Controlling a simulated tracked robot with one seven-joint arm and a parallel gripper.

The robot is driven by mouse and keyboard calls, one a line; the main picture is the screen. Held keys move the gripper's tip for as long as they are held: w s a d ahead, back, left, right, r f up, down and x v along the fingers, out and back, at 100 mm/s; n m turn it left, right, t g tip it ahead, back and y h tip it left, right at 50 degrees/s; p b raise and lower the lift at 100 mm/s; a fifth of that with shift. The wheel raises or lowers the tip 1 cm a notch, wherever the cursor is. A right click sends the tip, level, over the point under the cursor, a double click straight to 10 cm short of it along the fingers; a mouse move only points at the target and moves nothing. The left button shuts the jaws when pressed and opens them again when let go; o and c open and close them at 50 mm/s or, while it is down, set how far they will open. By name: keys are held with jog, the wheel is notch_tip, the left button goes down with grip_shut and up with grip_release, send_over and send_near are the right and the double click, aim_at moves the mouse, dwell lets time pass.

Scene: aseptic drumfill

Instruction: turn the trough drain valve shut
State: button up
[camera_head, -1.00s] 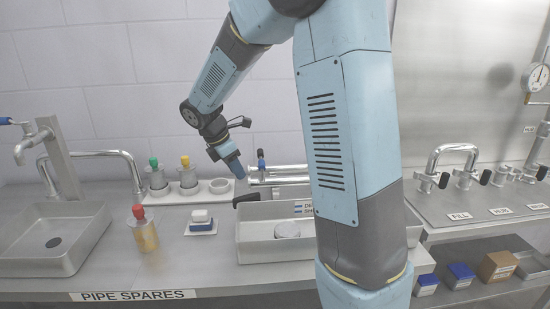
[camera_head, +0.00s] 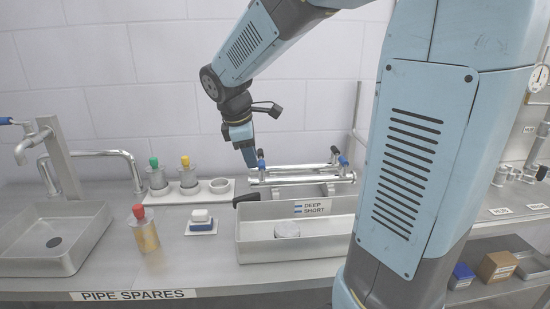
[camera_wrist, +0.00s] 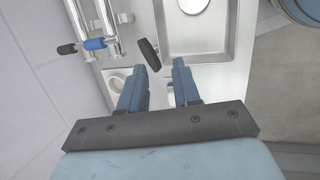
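The steel trough (camera_head: 300,248) stands on the bench in the middle of the head view, with a round metal piece inside it. The drain valve's black handle (camera_head: 246,199) is at the trough's back left corner, lying roughly level. In the wrist view the handle (camera_wrist: 149,54) shows as a slanted black bar just outside the trough's end wall. My gripper (camera_head: 248,162) hangs above and behind the handle, apart from it. In the wrist view my gripper (camera_wrist: 157,78) is open and empty, with the handle beyond the gap between its fingers.
Two steel pipes (camera_head: 300,179) with blue and black valve handles lie behind the trough, close to my gripper. A white holder with capped bottles (camera_head: 188,178) stands to the left. A blue-and-white block (camera_head: 201,220) and a red-capped jar (camera_head: 145,232) sit left of the trough.

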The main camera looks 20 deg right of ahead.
jog(key=s+d+r+m+t+y, duration=0.1)
jog(key=s+d+r+m+t, duration=0.1)
jog(key=s+m, duration=0.4)
jog(key=shift+s+r+y, duration=0.4)
jog(key=shift+s+r, duration=0.3)
jog(key=shift+s, duration=1.9)
jog(key=shift+a, duration=0.1)
jog(key=n+g+h, duration=0.3)
jog(key=n+g, duration=0.1)
jog(key=n, duration=0.6)
send_over(252, 195)
jog(key=a, duration=0.5)
notch_tip(252, 195, down, 9)
jog(key=x, duration=1.4)
jog(key=shift+w, duration=0.1)
jog(key=shift+c, duration=0.2)
